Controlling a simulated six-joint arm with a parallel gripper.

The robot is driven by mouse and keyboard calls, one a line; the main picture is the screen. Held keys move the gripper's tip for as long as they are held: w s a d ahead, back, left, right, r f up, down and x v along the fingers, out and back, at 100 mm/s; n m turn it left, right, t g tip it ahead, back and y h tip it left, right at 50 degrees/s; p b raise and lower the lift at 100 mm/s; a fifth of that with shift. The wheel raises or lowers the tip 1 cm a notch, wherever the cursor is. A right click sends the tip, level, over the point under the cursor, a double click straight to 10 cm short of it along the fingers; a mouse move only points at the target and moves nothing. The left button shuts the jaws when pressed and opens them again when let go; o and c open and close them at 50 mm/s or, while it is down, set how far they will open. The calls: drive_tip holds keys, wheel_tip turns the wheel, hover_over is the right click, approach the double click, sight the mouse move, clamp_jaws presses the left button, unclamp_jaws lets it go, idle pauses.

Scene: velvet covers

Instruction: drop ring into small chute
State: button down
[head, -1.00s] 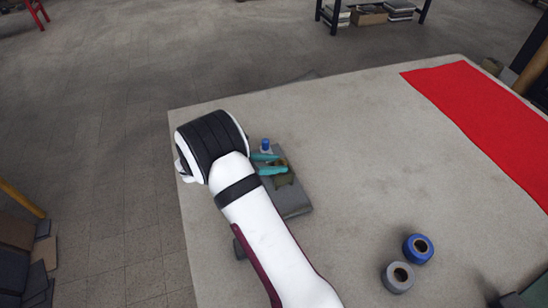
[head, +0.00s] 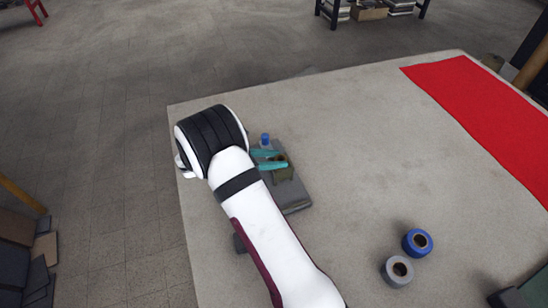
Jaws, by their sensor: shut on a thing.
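My gripper (head: 279,160), with two teal fingers, is shut on a small olive-brown piece (head: 284,174), which looks like the ring. Its shape is hard to make out between the fingers. The gripper is over a dark grey flat block (head: 295,200) on the table. A small blue-topped piece (head: 265,138) stands at the block's far end, just beyond the fingers. My arm hides the block's left side. I cannot pick out the small chute's opening, nor tell whether the held piece touches anything below.
A blue roll (head: 427,237) and a grey roll (head: 386,269) with open centres are on the pale table (head: 350,130) at lower right. A red cloth (head: 480,115) covers the far right. The middle of the table is clear. The table's left edge is near my arm.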

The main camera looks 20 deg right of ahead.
drive_tip(key=shift+c, duration=1.9)
unclamp_jaws()
drive_tip(key=shift+r, duration=3.05)
